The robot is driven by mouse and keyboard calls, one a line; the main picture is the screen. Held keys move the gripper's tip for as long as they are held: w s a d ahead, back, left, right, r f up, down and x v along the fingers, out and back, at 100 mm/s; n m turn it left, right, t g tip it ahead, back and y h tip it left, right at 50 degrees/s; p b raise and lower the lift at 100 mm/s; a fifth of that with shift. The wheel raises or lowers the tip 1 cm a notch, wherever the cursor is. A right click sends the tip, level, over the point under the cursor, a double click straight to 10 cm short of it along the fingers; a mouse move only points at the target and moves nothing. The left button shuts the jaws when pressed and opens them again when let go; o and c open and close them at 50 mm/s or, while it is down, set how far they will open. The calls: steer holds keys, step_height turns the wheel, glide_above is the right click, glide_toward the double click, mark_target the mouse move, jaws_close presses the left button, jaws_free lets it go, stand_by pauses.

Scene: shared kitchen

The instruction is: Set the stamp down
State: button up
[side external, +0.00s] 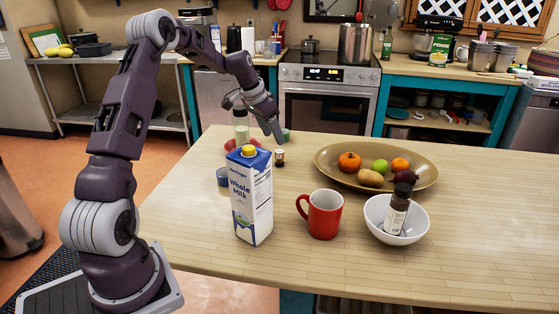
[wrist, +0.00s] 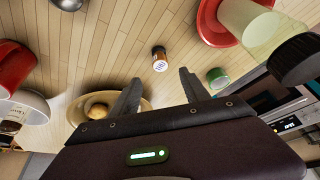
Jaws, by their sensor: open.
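The small brown object with a pale label, which I take to be the stamp (side external: 279,157), is on the wooden counter. It stands beside the red plate, behind the milk carton. In the wrist view the stamp (wrist: 159,58) lies beyond the fingertips, in line with the gap between them. My gripper (side external: 279,138) is above and near the stamp in the side view. In the wrist view my gripper (wrist: 157,80) has its two fingers spread with nothing between them.
The milk carton (side external: 251,200), red mug (side external: 324,215), and white bowl (side external: 393,232) with a bottle (side external: 397,208) stand in front. A fruit platter (side external: 331,170) is to the right. A red plate (wrist: 206,28), pale bottle (wrist: 246,22) and green cup (wrist: 217,77) are close by.

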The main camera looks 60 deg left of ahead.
mark_target(279, 151)
steer(key=x, duration=0.8)
steer(key=shift+a+f, duration=0.1)
steer(key=shift+f, duration=0.2)
jaws_close()
